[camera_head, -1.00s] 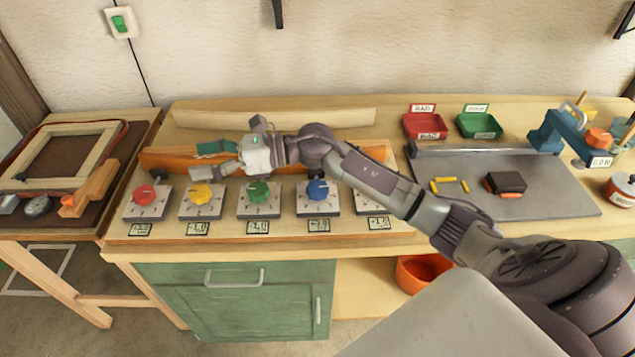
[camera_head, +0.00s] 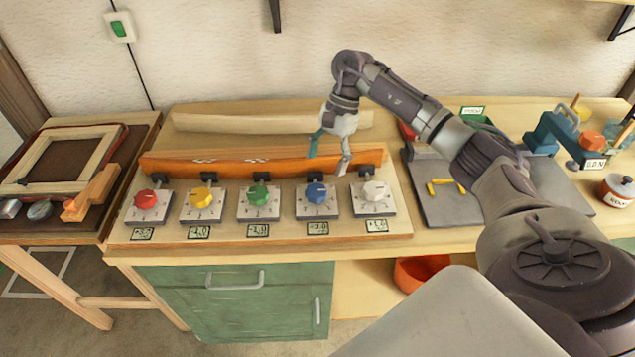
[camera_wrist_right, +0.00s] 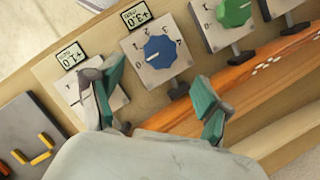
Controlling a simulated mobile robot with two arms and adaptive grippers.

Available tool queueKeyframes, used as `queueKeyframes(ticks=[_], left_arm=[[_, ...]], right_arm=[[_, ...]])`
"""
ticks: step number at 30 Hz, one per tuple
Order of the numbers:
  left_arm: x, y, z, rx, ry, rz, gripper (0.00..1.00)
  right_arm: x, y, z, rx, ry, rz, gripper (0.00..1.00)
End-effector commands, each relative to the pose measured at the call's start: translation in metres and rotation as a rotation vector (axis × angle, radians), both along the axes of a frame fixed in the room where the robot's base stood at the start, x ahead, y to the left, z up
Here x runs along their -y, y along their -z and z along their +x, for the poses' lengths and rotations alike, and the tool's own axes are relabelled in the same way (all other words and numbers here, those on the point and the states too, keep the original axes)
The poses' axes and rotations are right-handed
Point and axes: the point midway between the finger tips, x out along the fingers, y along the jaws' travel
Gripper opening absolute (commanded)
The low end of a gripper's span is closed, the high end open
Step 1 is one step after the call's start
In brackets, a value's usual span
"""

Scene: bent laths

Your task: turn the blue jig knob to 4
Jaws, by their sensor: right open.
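The blue knob (camera_head: 316,193) sits on a pale square plate with printed numbers, fourth from the left in a row of knobs. My right gripper (camera_head: 328,165) points down, above and behind the blue and white knobs, near the orange lath. Its teal-padded fingers (camera_wrist_right: 160,95) are apart with nothing between them, and it is not touching the blue knob. My left gripper is not in view.
Red (camera_head: 146,199), yellow (camera_head: 201,197) and green (camera_head: 259,196) knobs stand left of the blue one, a white knob (camera_head: 375,191) right. The orange lath (camera_head: 220,163) runs behind them. A grey mat (camera_head: 425,205) lies right.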

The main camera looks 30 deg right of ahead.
Motion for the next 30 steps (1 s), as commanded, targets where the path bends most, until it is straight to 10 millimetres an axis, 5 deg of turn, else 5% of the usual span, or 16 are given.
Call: queueKeyframes(ticks=[12,24,30], left_arm=[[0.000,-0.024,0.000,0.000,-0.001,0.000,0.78],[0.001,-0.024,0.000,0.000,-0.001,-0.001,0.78],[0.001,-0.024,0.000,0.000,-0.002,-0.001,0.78]], right_arm=[[-0.027,0.063,-0.006,-0.001,0.000,0.003,0.78],[-0.029,0.071,-0.007,0.000,0.000,0.002,0.78],[-0.029,0.070,-0.007,0.000,0.000,0.002,0.45]])
